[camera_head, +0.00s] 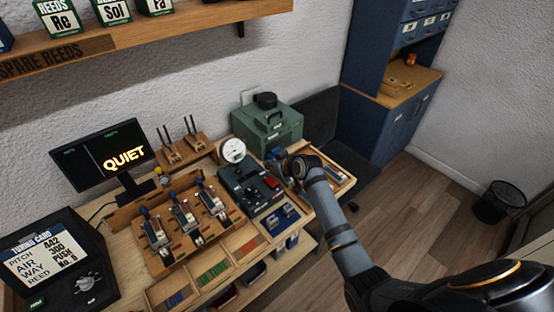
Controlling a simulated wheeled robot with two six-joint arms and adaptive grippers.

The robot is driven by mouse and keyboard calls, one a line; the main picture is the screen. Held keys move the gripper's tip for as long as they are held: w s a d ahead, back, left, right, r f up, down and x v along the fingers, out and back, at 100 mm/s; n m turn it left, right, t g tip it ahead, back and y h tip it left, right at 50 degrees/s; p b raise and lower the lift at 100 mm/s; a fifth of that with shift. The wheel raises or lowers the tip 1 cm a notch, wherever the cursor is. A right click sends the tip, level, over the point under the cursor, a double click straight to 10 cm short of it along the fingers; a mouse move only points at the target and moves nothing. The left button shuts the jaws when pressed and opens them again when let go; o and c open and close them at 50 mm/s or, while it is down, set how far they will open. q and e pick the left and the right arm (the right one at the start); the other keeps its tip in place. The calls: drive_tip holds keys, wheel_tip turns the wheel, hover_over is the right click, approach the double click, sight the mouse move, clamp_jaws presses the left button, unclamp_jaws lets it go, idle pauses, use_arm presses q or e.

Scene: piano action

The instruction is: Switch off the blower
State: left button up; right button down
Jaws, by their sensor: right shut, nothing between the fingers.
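A dark control box (243,188) sits on the bench at the middle of the head view. A red switch (272,183) is on its right part; whether it is on or off is too small to tell. A round white gauge (232,149) stands behind the box. A green metal box (278,128) with a black cap on top stands behind, against the wall; I cannot tell whether it is the blower. My right gripper (276,165) is shut and empty, just behind and above the red switch; contact cannot be made out. My left gripper is not in view.
A wooden rack (166,258) with metal reed parts stands left of the control box. A monitor (103,157) reads "QUIET". A tuning card display (47,249) is at the lower left. Trays of coloured pieces line the front. A tray (343,183) lies right of my gripper.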

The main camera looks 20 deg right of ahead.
drive_tip(key=r+b+v, duration=0.1)
drive_tip(key=v, duration=0.6)
drive_tip(key=shift+r, duration=0.2)
drive_tip(key=shift+w+f, duration=0.1)
drive_tip(key=s+d+f+m+g+h, duration=0.25)
drive_tip(key=s+f, duration=0.25)
drive_tip(key=s, duration=0.9)
drive_tip(key=s+d+f+m+g+h, duration=0.15)
drive_tip(key=s+f+g, duration=0.3)
drive_tip(key=s, duration=1.05)
wheel_tip(320, 180, down, 30)
drive_tip(key=s+d+b, duration=0.2)
drive_tip(key=s, duration=0.1)
drive_tip(key=s+d+f+g+b, duration=0.1)
drive_tip(key=s+f, duration=1.5)
drive_tip(key=s, duration=0.1)
drive_tip(key=shift+s+d+g, duration=0.2)
drive_tip(key=shift+g, duration=0.1)
